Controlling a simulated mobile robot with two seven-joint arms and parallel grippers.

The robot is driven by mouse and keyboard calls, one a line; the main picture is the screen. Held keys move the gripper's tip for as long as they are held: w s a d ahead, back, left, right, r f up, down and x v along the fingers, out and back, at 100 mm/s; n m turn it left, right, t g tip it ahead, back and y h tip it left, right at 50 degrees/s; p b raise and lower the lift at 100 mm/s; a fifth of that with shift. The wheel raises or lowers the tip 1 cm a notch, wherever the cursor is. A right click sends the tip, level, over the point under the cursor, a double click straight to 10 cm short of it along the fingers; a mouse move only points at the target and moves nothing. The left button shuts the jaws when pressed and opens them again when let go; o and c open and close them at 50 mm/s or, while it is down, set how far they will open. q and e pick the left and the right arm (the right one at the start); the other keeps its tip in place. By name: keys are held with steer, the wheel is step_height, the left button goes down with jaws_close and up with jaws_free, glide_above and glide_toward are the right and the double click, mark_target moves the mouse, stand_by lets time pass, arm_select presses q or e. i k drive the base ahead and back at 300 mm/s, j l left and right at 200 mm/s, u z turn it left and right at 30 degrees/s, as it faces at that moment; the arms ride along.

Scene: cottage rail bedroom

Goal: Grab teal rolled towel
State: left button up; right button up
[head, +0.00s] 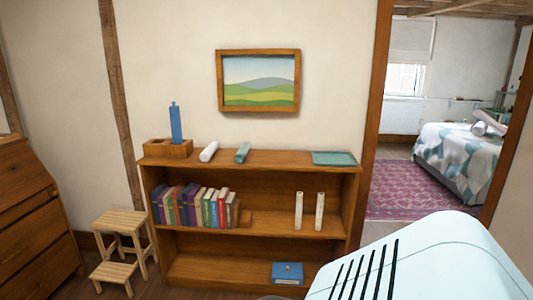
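A small teal rolled towel (242,153) lies on the top board of the wooden bookcase (295,160), left of its middle. A white roll (209,151) lies just left of it, with a small gap between them. A flat teal tray (334,158) rests on the same board toward the right end. Neither of my grippers shows in the head view, so I cannot see whether they are open or shut.
A wooden box (168,149) with a blue bottle (176,123) stands on the bookcase's left end. Books (196,206), two pale cylinders (299,211) and a blue box (287,273) fill lower shelves. A wooden step stool (122,243) stands left. A doorway opens right.

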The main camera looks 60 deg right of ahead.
mark_target(241, 155)
steer(key=z, duration=1.85)
steer(key=i+z, duration=0.25)
steer(key=z, duration=0.25)
steer(key=i+j+z, duration=0.15)
steer(key=z, duration=0.3)
steer(key=i+j+z, duration=0.2)
steer(key=j, duration=0.25)
steer(key=i+j+z, duration=0.2)
steer(key=i+j, duration=0.35)
steer(key=j, duration=0.15)
steer(key=i+j, duration=0.15)
steer(key=j, duration=0.2)
steer(key=i+j, duration=0.2)
steer(key=j+z, duration=0.05)
steer(key=j, duration=0.05)
